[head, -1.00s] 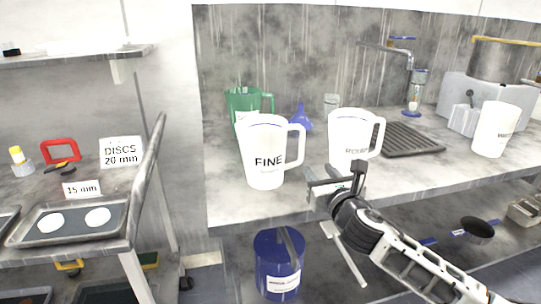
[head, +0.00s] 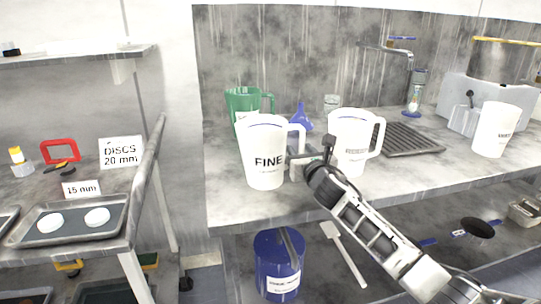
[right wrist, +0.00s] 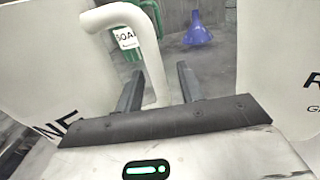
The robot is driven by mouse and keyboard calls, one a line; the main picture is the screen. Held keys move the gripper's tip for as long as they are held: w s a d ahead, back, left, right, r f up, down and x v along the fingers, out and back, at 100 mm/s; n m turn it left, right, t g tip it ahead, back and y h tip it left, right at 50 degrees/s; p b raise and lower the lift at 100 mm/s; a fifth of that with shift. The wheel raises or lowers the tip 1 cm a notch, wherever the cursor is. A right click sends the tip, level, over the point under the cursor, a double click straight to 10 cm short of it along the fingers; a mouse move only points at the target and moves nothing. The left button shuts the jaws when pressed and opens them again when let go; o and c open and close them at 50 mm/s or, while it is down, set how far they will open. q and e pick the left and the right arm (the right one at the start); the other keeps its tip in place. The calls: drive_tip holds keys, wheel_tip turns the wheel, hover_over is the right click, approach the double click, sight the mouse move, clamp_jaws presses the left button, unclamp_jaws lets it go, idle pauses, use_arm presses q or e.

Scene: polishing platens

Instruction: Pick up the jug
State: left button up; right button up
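A white jug marked FINE (head: 264,150) stands upright near the counter's front edge, its handle (head: 299,140) to the right. In the right wrist view its white handle (right wrist: 155,62) hangs between the two dark fingers of my right gripper (right wrist: 162,80). My right gripper (head: 301,165) is open at the handle, with a gap visible beside the right finger. Its fingertips are partly hidden in the head view. A second white jug (head: 349,140) stands just right of the gripper, its label partly covered. My left gripper is in neither view.
A green jug (head: 238,103) and a blue funnel (head: 302,121) stand behind. A black ribbed drain mat (head: 408,139) and another white jug (head: 494,130) are further right. A blue tub (head: 278,268) stands below the counter (head: 230,207). The gap between the two white jugs is narrow.

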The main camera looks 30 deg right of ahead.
clamp_jaws()
idle(0.8)
idle(0.5)
drive_tip(key=shift+r, duration=0.25)
